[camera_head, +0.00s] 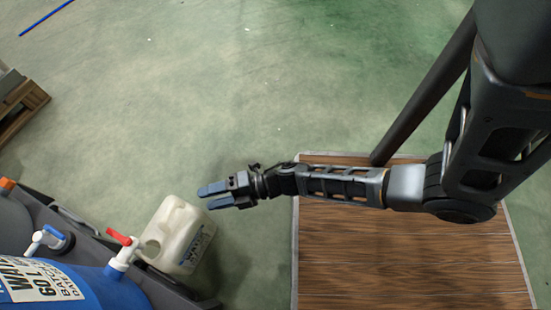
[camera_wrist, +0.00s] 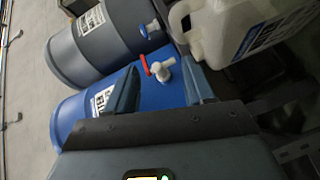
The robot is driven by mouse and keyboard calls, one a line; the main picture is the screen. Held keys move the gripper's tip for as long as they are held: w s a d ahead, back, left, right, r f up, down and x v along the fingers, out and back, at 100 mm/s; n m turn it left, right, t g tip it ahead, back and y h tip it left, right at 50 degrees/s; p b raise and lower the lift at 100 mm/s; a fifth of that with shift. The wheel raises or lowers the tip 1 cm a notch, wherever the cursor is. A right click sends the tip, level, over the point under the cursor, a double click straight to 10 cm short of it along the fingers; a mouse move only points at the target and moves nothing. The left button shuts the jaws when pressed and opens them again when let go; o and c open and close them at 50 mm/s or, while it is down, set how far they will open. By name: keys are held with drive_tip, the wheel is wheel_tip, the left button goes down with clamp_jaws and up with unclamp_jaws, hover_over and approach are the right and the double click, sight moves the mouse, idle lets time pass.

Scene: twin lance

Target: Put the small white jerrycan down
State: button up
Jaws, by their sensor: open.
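The small white jerrycan (camera_head: 180,236) has a dark printed label and stands beside the blue barrel at the lower left of the head view. It shows in the upper right of the wrist view (camera_wrist: 228,28), cut off by the edge. What bears it is hard to tell. My gripper (camera_head: 208,198) is open and empty, with its blue fingertips just above and to the right of the jerrycan in the head view. In the wrist view the jerrycan lies beyond the right finger, outside the open jaws (camera_wrist: 160,86); contact cannot be told.
A blue barrel (camera_head: 95,287) with a red-handled white tap (camera_head: 123,252) lies left of the jerrycan. A grey barrel (camera_wrist: 98,42) lies next to it. Dark rack beams (camera_wrist: 295,150) run below. A wooden pallet (camera_head: 22,108) is at left. Green floor (camera_head: 230,90) is open beyond.

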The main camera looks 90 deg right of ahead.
drive_tip(key=s+a+r+m+h, duration=0.1)
drive_tip(key=s+r+m, duration=0.4)
drive_tip(key=r, duration=0.4)
drive_tip(key=s+a+r+m+g+h, duration=0.1)
drive_tip(key=s+r+m, duration=0.5)
drive_tip(key=r, duration=0.4)
drive_tip(key=s+a+r+m+h, duration=0.2)
drive_tip(key=s+r+m, duration=0.4)
drive_tip(key=r, duration=0.4)
drive_tip(key=shift+m, duration=0.4)
